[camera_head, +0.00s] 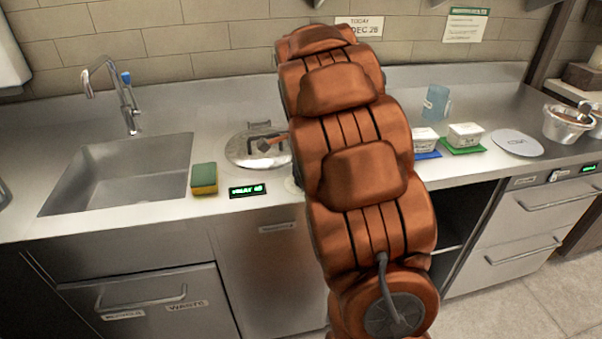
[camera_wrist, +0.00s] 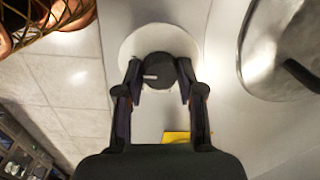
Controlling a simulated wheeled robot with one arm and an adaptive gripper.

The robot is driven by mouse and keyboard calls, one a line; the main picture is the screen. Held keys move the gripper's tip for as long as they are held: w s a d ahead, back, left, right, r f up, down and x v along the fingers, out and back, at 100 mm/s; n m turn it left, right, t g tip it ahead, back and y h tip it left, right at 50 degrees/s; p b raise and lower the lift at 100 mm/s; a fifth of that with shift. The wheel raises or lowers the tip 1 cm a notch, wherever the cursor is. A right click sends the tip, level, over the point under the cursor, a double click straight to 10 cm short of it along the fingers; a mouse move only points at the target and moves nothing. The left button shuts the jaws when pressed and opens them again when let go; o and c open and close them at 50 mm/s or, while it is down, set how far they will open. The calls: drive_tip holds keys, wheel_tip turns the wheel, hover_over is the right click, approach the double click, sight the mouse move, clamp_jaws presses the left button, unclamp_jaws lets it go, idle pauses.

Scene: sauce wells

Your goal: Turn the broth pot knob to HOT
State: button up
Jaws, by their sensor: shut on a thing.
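The broth pot knob (camera_wrist: 157,67) is a dark round knob with a short white pointer mark on its left side in the wrist view. It sits on a round white dial plate (camera_wrist: 128,44). My gripper (camera_wrist: 160,82) has one finger on each side of the knob and is shut on it. Any HOT marking on the plate is not readable. In the head view my arm hides the knob and gripper. A round metal pot lid (camera_head: 240,153) with a dark handle lies left of my arm; it also shows at the right in the wrist view (camera_wrist: 257,65).
A small black display (camera_head: 247,190) with green text sits at the counter's front edge. A yellow-green sponge (camera_head: 204,179) stands beside the sink (camera_head: 120,180). Right of my arm are white tubs (camera_head: 465,135) on coloured mats and a blue cup (camera_head: 436,103).

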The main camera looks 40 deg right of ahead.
drive_tip(key=o, duration=1.1)
drive_tip(key=shift+o, duration=0.2)
drive_tip(key=shift+r, duration=0.1)
wheel_tip(320, 180, up, 12)
drive_tip(key=shift+s, duration=0.3)
drive_tip(key=shift+s+a, duration=0.1)
